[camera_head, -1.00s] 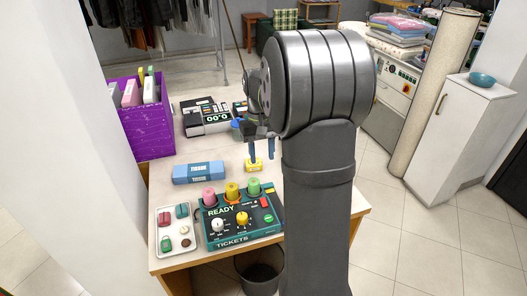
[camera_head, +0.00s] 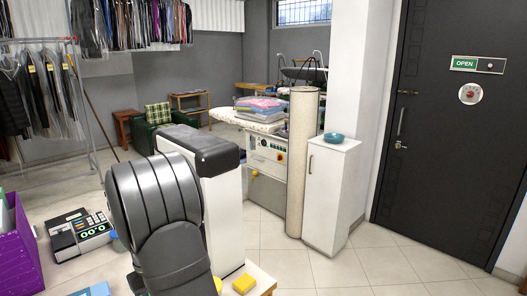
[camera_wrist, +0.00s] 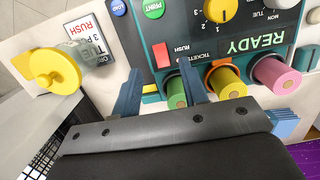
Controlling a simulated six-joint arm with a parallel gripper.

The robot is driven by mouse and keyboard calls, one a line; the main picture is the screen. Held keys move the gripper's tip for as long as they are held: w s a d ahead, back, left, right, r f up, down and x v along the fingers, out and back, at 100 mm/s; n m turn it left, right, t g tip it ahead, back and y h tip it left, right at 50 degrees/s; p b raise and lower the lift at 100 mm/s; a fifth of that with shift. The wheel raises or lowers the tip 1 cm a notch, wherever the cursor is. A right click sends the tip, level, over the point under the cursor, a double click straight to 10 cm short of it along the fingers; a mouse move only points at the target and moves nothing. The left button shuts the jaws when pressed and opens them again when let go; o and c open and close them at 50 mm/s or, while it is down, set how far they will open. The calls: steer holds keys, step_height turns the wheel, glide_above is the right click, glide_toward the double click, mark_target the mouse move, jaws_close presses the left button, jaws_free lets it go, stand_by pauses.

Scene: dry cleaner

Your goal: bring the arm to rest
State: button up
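My gripper (camera_wrist: 160,88) shows in the wrist view with its two blue fingers apart and nothing between them. Behind the fingers is the dark green ticket panel (camera_wrist: 286,42), marked READY. Its green peg (camera_wrist: 196,93), yellow peg (camera_wrist: 226,82) and pink peg (camera_wrist: 276,78) stand in a row near the right finger. In the head view my arm's grey links fill the lower left, and the gripper is hidden there. Whether the fingers touch the panel cannot be told.
In the wrist view a yellow round piece (camera_wrist: 52,72) and a RUSH card (camera_wrist: 86,38) lie left. The floor (camera_head: 375,265) right is clear.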

steer(key=f, duration=0.5)
steer(key=shift+s+d+f, duration=0.1)
steer(key=shift+s+d, duration=0.15)
steer(key=shift+d, duration=0.05)
